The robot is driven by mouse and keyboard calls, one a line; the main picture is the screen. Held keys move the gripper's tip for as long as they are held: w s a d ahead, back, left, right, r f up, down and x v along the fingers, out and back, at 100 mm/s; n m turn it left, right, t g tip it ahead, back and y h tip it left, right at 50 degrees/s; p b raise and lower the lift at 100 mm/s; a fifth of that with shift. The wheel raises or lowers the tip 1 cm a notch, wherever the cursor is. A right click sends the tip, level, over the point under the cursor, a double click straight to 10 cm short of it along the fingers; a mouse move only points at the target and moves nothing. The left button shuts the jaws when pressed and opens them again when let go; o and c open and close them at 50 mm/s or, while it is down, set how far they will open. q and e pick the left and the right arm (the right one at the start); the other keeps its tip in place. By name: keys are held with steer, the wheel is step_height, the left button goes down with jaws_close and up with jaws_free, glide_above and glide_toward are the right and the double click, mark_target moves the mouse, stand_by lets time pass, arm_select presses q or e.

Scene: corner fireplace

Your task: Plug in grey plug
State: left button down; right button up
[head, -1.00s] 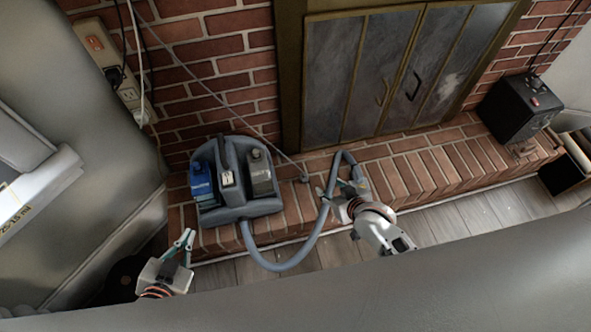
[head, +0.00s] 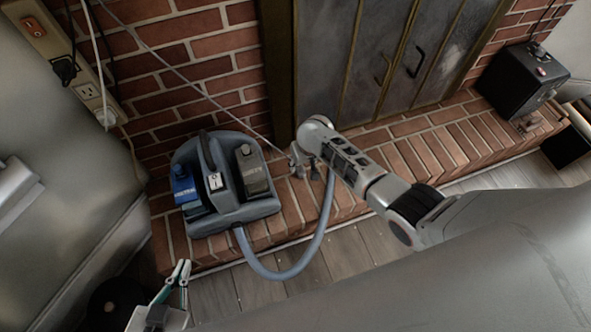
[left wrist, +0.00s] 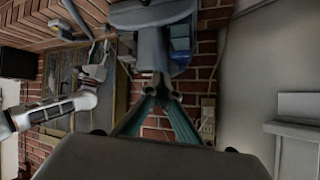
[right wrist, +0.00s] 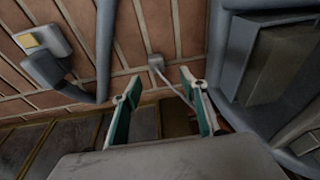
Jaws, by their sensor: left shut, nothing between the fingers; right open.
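The grey plug (right wrist: 156,62) lies on the brick hearth in the right wrist view, just beyond and between my right fingertips. Its thin cord runs off behind the right finger. My right gripper (right wrist: 163,86) is open and empty; it also shows in the head view (head: 301,163), low over the hearth, where I cannot make out the plug. The beige power strip (head: 70,62) runs up the wall at the upper left, with a black plug (head: 65,70) in it and an open-looking socket below. My left gripper (head: 182,268) is shut and empty, left of the hearth front.
A blue-grey vacuum cleaner (head: 226,207) stands on the hearth (head: 424,147), left of my right gripper. Its hose (head: 277,274) loops over the front edge. Fireplace doors (head: 400,50) stand behind. A black box (head: 520,82) sits at the right. Cords hang by the strip.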

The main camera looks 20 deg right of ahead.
steer(key=shift+w+f+g+b, duration=0.35)
steer(key=shift+w+f+g, duration=0.1)
steer(key=shift+f+g, duration=0.05)
steer(key=shift+w+r, duration=0.15)
steer(key=shift+w, duration=0.2)
steer(key=shift+r, duration=0.1)
